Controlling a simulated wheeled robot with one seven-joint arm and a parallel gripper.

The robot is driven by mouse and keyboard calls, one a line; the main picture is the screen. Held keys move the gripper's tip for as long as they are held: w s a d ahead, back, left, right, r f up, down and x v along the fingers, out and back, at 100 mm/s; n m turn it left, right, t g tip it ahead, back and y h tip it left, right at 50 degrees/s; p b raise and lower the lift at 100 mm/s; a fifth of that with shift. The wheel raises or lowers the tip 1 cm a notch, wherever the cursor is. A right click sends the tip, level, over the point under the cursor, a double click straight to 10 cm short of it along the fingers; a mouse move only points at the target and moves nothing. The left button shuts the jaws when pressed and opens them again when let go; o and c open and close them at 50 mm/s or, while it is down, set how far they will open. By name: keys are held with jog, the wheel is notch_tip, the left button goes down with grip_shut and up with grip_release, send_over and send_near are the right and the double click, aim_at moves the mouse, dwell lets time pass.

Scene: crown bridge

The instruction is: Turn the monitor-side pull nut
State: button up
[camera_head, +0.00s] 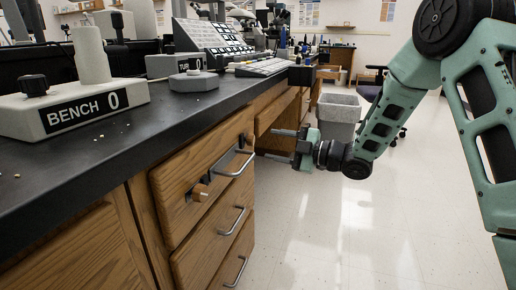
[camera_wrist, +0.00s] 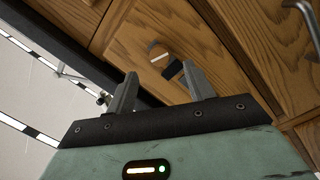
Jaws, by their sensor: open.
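A small dark fitting (camera_head: 243,142) is at the pull's far end; I cannot clearly make out a nut there. My gripper (camera_head: 270,145) is open and empty, to the right of the drawer front and apart from it, its fingers pointing left. In the wrist view, my open fingers (camera_wrist: 160,70) frame a brownish, pale-faced piece (camera_wrist: 158,55) and a dark fitting (camera_wrist: 172,70) on the wood; which nut this is, I cannot tell.
The black bench top (camera_head: 150,118) holds a block marked BENCH 0 (camera_head: 80,108), a grey hexagonal piece (camera_head: 194,81) and a keypad console (camera_head: 213,38). Lower drawers with pulls (camera_head: 233,220) are below. A grey bin (camera_head: 338,112) stands behind my gripper.

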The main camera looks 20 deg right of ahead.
aim_at(254, 141)
jog(key=b+x, duration=0.1)
jog(key=x, duration=0.5)
jog(key=shift+b, duration=0.3)
jog(key=c, duration=1)
